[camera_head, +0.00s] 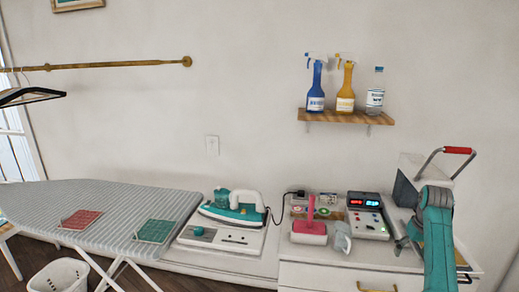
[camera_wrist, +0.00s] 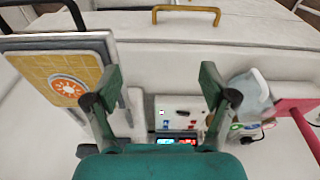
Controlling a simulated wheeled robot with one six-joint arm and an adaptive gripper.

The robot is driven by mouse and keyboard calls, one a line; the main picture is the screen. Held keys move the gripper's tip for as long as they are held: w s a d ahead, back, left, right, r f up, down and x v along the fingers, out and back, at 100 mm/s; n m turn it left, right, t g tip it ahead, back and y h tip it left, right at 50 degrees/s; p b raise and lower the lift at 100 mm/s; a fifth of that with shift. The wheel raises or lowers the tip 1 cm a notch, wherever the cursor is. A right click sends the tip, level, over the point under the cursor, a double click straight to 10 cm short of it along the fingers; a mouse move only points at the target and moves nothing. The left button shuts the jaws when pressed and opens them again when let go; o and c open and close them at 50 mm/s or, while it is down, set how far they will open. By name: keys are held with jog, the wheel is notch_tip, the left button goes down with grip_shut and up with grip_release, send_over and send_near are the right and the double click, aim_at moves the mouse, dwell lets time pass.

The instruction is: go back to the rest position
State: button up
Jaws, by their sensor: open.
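My gripper (camera_wrist: 160,82) is open, with nothing between its two teal fingers in the wrist view. It hangs over the white cabinet (camera_wrist: 240,50), near the control box (camera_wrist: 180,112) with lit displays. In the head view my teal arm stands at the right, in front of the cabinet top, and the fingers are hard to make out. The control box (camera_head: 367,215) shows there just left of my arm. A yellow panel with an orange sun mark (camera_wrist: 62,80) lies left of the fingers in the wrist view; my arm partly hides it in the head view.
A pink-handled tool (camera_head: 310,228) and a white-and-grey item (camera_head: 342,238) are left of the control box. Farther left are an iron (camera_head: 232,208) and a striped ironing board (camera_head: 110,205). A grey-and-white case with a red handle (camera_head: 457,150) stands behind my arm. A shelf (camera_head: 345,117) holds bottles.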

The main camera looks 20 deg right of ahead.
jog(key=a+f+t, duration=0.1)
jog(key=a+f, duration=0.7)
jog(key=f, duration=0.5)
jog(key=s+a+f+n+t+h, duration=0.1)
jog(key=s+a+f+t, duration=0.1)
jog(key=s+a+f, duration=0.35)
jog(key=s+a+f+t, duration=0.1)
jog(key=s+a+f, duration=0.2)
jog(key=a+f, duration=0.45)
jog(key=s+a+f+n+t+h, duration=0.15)
jog(key=s+a+f, duration=0.3)
jog(key=a, duration=0.45)
jog(key=s+a+r+t+y, duration=0.1)
jog(key=s+a+r+t, duration=0.15)
jog(key=s+a, duration=0.5)
jog(key=s+a+r+t, duration=0.1)
jog(key=s+a+r, duration=0.35)
jog(key=s, duration=0.65)
jog(key=s+a+r+n+t+y, duration=0.1)
jog(key=s+a+r+t, duration=0.1)
jog(key=s+r, duration=0.5)
jog(key=s+a+r+n+t+y, duration=0.1)
jog(key=s+a+r+t, duration=0.1)
jog(key=s+r, duration=0.5)
notch_tip(320, 180, up, 5)
jog(key=shift+s+a+r, duration=0.1)
jog(key=shift+s+a, duration=0.05)
jog(key=shift+a, duration=0.7)
